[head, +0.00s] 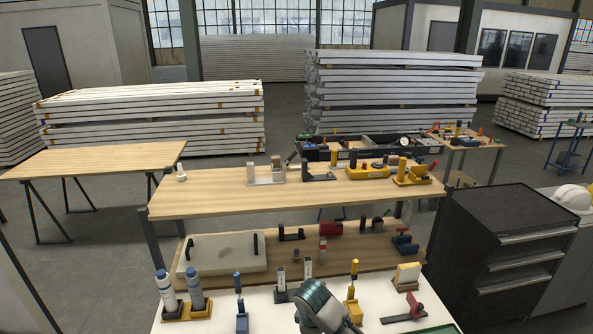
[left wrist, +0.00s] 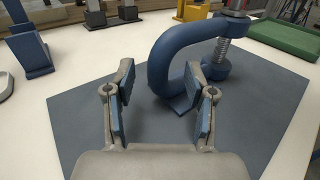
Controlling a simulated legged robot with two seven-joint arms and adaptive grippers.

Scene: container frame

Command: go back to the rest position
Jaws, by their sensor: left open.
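My left gripper (left wrist: 159,75) is open in the left wrist view, its two fingers spread with nothing between their pads. Just beyond the fingertips, a blue C-shaped clamp (left wrist: 188,34) with a metal screw stands on a dark blue-grey mat (left wrist: 262,103). I cannot tell whether a finger touches the clamp. In the head view a grey arm part of mine with a teal ring (head: 315,297) shows at the bottom centre, over the white table; its fingers are not visible there. My right gripper is not in view.
The white table (head: 218,318) carries bottles, a yellow-based tool and a red clamp (head: 418,308). A blue stand (left wrist: 28,47) and green tray (left wrist: 286,37) flank the mat. Behind are a wooden shelf bench (head: 215,190) with tools and a dark drawer cabinet (head: 470,250).

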